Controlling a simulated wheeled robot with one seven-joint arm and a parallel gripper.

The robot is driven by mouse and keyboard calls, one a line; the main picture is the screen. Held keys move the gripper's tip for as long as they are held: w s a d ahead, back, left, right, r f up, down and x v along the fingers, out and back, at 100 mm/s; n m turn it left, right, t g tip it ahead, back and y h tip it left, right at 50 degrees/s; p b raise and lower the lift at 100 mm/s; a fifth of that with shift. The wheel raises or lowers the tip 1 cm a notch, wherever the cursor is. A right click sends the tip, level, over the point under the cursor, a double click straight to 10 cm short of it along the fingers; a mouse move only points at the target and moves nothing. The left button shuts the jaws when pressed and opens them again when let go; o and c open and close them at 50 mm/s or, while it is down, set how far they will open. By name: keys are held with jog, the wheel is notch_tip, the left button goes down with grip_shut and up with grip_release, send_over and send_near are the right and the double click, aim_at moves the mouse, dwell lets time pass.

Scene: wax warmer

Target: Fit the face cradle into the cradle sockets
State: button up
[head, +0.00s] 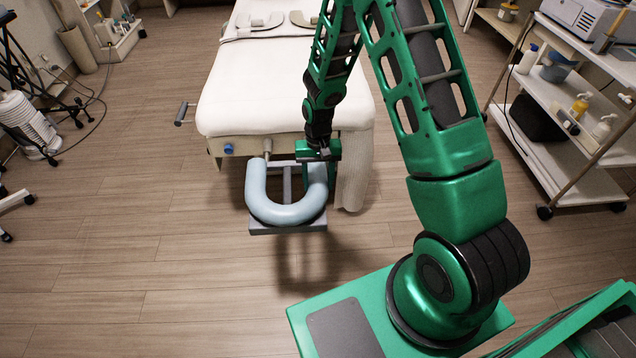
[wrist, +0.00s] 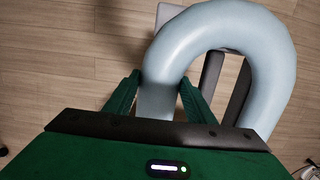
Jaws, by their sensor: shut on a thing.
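The face cradle is a pale blue horseshoe cushion (head: 286,212) on a grey frame (head: 290,229), at the near end of the white massage table (head: 285,90). Its open side faces the table. My gripper (head: 320,160) is shut on the right arm of the cushion, near its end. In the wrist view, the cushion (wrist: 225,25) curves up and right, and one of its arms lies between the fingers of my gripper (wrist: 158,92). The cradle sockets cannot be made out; whether the frame's bars touch the table end is unclear.
A blue knob (head: 228,149) is on the table's end panel, with a lever (head: 182,113) at its left side. A white cloth (head: 354,170) hangs at the right corner. A white shelf cart (head: 575,110) stands right.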

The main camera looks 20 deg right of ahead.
jog(key=shift+w+d, duration=0.15)
jog(key=shift+w, duration=0.35)
dwell(0.5)
jog(key=o, duration=2.5)
jog(key=shift+o, duration=0.2)
jog(key=shift+r, duration=0.15)
jog(key=shift+r, duration=1.6)
notch_tip(320, 180, up, 11)
jog(key=w, duration=0.1)
jog(key=shift+w+d+f, duration=0.15)
jog(key=shift+d+f, duration=0.05)
jog(key=shift+d, duration=0.05)
